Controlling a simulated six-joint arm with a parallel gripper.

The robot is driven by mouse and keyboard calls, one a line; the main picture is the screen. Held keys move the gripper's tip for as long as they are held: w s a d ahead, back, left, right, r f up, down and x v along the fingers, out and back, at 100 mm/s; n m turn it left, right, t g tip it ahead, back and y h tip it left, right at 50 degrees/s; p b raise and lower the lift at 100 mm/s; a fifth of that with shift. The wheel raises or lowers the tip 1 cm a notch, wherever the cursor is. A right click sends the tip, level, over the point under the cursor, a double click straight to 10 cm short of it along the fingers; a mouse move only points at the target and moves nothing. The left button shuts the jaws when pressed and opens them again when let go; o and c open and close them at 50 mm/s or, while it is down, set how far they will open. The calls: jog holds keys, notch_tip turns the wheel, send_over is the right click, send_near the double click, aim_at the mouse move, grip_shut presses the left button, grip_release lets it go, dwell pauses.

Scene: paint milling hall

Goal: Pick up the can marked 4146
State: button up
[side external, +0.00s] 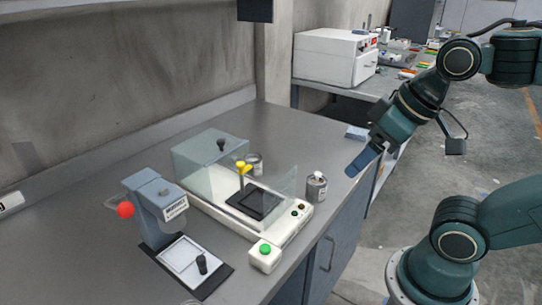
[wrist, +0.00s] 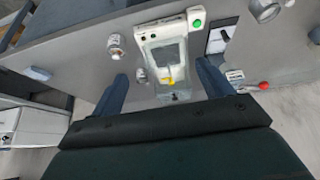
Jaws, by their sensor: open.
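A small grey metal can with a pale label (side external: 316,186) stands upright near the bench's right edge, beside the white machine; it also shows in the wrist view (wrist: 115,46). A second can (side external: 255,164) stands behind the machine and shows in the wrist view (wrist: 141,75). A third metal container (wrist: 265,9) is at the wrist view's top right. I cannot read 4146 on any of them. My gripper (side external: 358,164) is open and empty, above and behind the first can at the bench's right side. Its fingers (wrist: 162,71) frame the machine in the wrist view.
The white machine (side external: 285,228) has a clear cover (side external: 195,160) and yellow knob (side external: 242,166). A green-button box (side external: 264,257) and a grey lever press with red knob (side external: 150,215) stand left of it. A blue block (side external: 356,133) lies at the back right.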

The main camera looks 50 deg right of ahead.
jog(key=m+g, duration=0.6)
jog(key=m, duration=0.5)
send_over(317, 172)
notch_tip(317, 172, down, 12)
jog(key=shift+r, duration=0.25)
jog(key=shift+f, duration=4.3)
jog(key=shift+f, duration=0.1)
jog(key=shift+s+f, duration=0.15)
jog(key=shift+f, duration=2.35)
